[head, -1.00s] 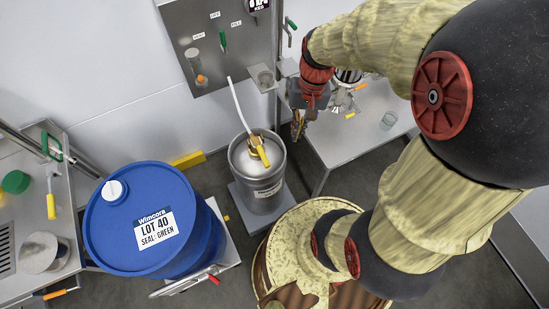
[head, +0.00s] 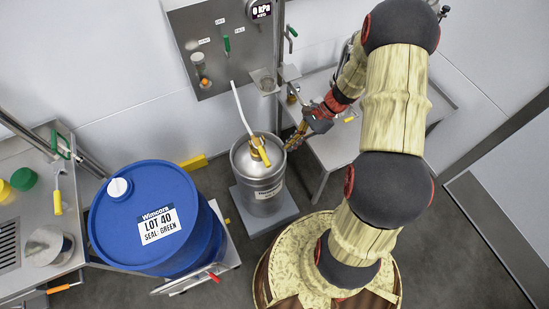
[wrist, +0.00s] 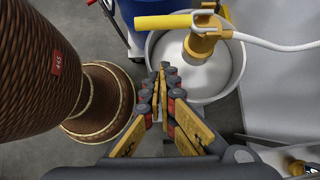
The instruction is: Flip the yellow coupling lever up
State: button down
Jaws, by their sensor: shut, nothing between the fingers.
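The yellow coupling lever (head: 264,156) sticks out from the brass coupling (head: 256,142) on top of the silver keg (head: 264,192), sloping toward the lower right in the head view. In the wrist view the lever (wrist: 166,21) extends left from the coupling (wrist: 203,44), above the keg top (wrist: 225,72). A white hose (head: 241,108) rises from the coupling. My gripper (head: 291,144) is just right of the keg in the head view, apart from the lever. In the wrist view its fingers (wrist: 168,70) are together and empty, pointing toward the keg's rim.
A blue drum (head: 122,240) stands left of the keg. A steel table (head: 340,150) is behind and right of my gripper. A panel with a gauge (head: 261,10) hangs on the back wall. A left bench (head: 20,215) holds small items.

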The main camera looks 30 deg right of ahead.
aim_at(262, 153)
dwell(0.3)
jog(key=b+x, duration=0.3)
jog(key=x, duration=0.6)
jog(key=shift+a+f+b, duration=0.25)
jog(key=shift+f+b, duration=0.05)
jog(key=r, duration=0.2)
jog(key=shift+a+r+b, duration=0.3)
jog(key=shift+a+r, duration=0.05)
jog(key=shift+r, duration=0.05)
jog(key=shift+a+r, duration=0.15)
jog(key=shift+r, duration=0.45)
jog(key=shift+r+p, duration=0.15)
jog(key=shift+p, duration=0.2)
